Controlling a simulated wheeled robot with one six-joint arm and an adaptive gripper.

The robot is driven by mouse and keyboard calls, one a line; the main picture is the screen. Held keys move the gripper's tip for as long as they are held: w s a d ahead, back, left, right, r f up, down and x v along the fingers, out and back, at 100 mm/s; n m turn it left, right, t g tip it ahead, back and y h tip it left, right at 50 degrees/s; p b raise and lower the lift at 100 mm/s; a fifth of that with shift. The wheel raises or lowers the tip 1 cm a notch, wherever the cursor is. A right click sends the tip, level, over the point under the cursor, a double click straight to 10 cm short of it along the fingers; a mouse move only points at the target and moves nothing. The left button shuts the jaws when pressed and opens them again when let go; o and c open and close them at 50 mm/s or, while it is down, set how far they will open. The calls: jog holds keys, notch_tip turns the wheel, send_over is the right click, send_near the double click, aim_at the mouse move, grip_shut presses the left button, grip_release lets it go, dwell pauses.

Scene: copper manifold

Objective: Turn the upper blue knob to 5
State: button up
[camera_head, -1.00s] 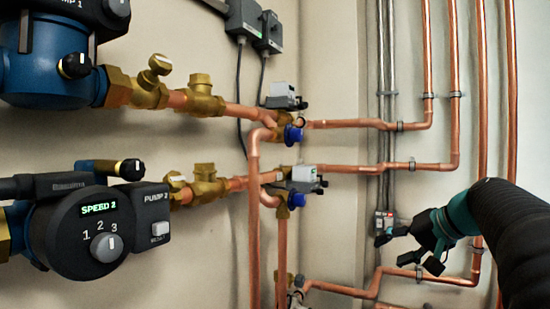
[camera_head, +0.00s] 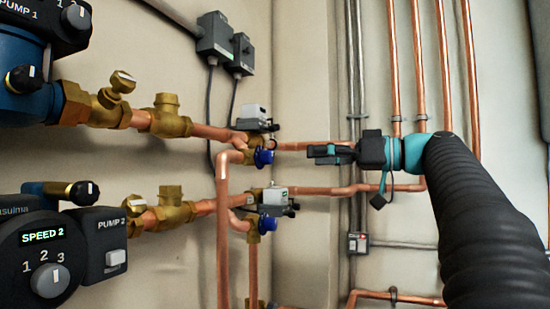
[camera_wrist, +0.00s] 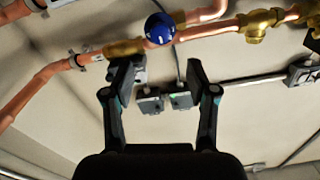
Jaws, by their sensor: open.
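The upper blue knob (camera_head: 263,157) sits on a brass valve on the upper copper line in the head view. A blue knob with white marks (camera_wrist: 160,28) shows in the wrist view, beyond and above my fingertips; its setting is too small to read. My gripper (camera_head: 318,154) is to the right of the upper knob at about its height, pointing left. In the wrist view my gripper (camera_wrist: 160,80) has its fingers spread with nothing between them, apart from the knob. The lower blue knob (camera_head: 268,223) is below the upper one.
A grey actuator (camera_head: 255,117) sits above the upper knob. Vertical copper pipes (camera_head: 419,80) stand behind my arm. Pump 2 (camera_head: 45,250) with its speed dial is at lower left. Grey boxes (camera_head: 216,35) are on the wall above.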

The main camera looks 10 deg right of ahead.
aim_at(272, 156)
jog(key=x, duration=1)
jog(key=shift+w+a, duration=0.1)
jog(key=shift+w, duration=0.05)
grip_shut()
